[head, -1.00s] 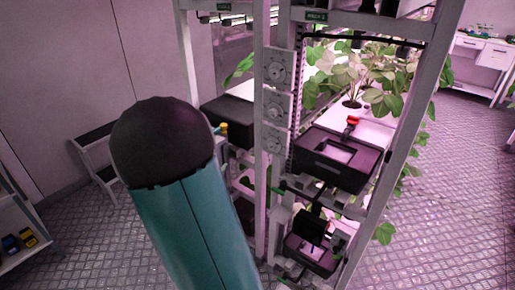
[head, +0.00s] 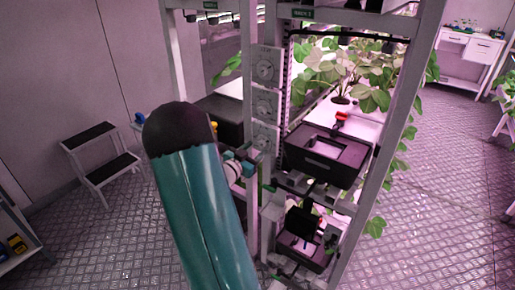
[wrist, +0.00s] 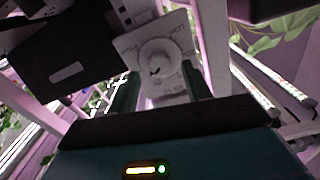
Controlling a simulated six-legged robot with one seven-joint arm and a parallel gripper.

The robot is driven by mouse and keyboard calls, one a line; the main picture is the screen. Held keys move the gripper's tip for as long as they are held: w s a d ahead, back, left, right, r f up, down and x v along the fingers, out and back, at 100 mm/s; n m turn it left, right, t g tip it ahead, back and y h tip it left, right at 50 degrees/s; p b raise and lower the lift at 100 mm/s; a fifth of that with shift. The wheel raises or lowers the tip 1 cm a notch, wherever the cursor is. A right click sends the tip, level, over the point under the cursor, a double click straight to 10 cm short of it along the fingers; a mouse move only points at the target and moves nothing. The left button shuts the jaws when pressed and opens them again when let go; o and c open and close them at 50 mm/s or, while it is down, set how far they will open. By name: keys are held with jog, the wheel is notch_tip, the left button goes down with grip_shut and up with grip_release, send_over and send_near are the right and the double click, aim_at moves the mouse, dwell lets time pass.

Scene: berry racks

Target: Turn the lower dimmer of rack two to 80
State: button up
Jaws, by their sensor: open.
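The lowest dimmer (head: 265,137) sits just above and right of my arm's far end. In the wrist view a white round knob (wrist: 160,57) on a square plate with printed markings faces me; the view is tilted, and I cannot tell which dimmer it is. My gripper (wrist: 161,82) is open, its two dark green fingers apart to either side below the knob. No contact is visible. My teal arm hides much of the gripper in the head view.
A black bin (head: 328,166) sits on the rack's middle shelf, right of the dimmers, with leafy plants (head: 350,75) behind. A step stool (head: 100,160) stands left. A white workbench (head: 470,50) stands far right. The floor on the right is clear.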

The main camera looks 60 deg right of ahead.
jog(key=shift+s+d, duration=0.15)
jog(key=shift+d, duration=0.95)
jog(key=shift+c, duration=0.2)
jog(key=c, duration=1)
jog(key=shift+o, duration=0.2)
jog(key=shift+m, duration=2.7)
jog(key=o, duration=1)
